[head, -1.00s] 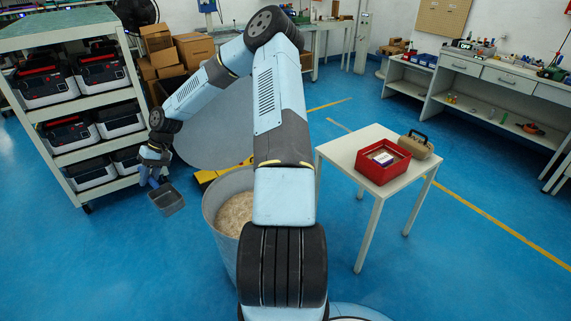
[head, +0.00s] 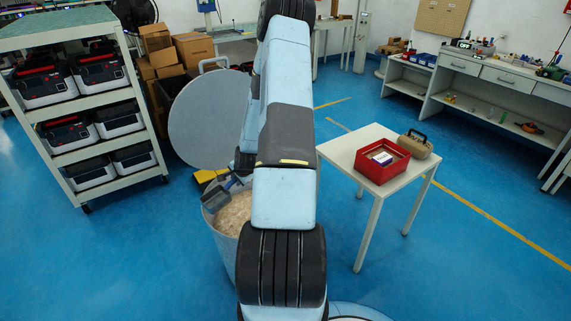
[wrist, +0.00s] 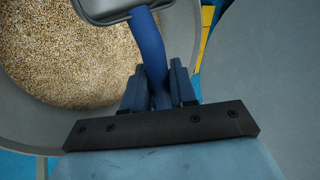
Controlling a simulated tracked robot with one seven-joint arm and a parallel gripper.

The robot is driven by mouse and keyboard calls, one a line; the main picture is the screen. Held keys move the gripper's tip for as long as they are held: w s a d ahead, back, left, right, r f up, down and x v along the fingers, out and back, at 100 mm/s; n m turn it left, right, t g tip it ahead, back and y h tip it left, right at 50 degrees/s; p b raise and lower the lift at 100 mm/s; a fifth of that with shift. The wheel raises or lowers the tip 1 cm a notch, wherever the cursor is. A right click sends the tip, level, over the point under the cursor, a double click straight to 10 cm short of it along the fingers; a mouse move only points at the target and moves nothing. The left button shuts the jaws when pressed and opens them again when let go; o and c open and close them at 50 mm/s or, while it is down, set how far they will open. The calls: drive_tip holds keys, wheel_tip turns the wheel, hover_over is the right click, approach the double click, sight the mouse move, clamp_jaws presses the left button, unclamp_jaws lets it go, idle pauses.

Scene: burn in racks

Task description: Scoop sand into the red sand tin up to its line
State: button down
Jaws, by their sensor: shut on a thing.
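My gripper (wrist: 157,82) is shut on the blue handle of a grey scoop (wrist: 108,10) in the wrist view. In the head view the scoop (head: 214,198) hangs at the left rim of the grey round bin (head: 222,252), over or just inside it; I cannot tell which. Pale sand (head: 236,211) lies in the bin and also shows in the wrist view (wrist: 70,50). Whether the scoop holds sand is hidden. The red sand tin (head: 378,167) stands open on a white table (head: 350,148), with a white label; its line cannot be made out.
The bin's round lid (head: 205,125) stands raised behind it. A shelf rack (head: 90,150) stands at left, cardboard boxes (head: 193,48) behind, a workbench (head: 500,85) at right. Blue floor is clear around the table.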

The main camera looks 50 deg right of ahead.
drive_tip(key=s+d+r+m+g+h, duration=0.1)
drive_tip(key=s+d+r+m+h, duration=0.1)
drive_tip(key=s+d+m, duration=0.45)
drive_tip(key=s+d+r+m+g+h, duration=0.15)
drive_tip(key=s+d, duration=0.25)
drive_tip(key=d, duration=0.5)
drive_tip(key=shift+w+a+f+n+g+h, duration=1.1)
drive_tip(key=shift+f+g+h, duration=1)
drive_tip(key=shift+f, duration=7.05)
drive_tip(key=s+d+r+m+t+y, duration=0.1)
drive_tip(key=r+t+y, duration=0.1)
drive_tip(key=r, duration=0.7)
drive_tip(key=s+d+r+m+t+y, duration=0.1)
drive_tip(key=s+d+r+t+y, duration=0.1)
drive_tip(key=r, duration=0.7)
drive_tip(key=shift+s+m, duration=0.25)
drive_tip(key=shift+m, duration=0.05)
drive_tip(key=shift+a+t, duration=0.1)
drive_tip(key=shift+t, duration=0.15)
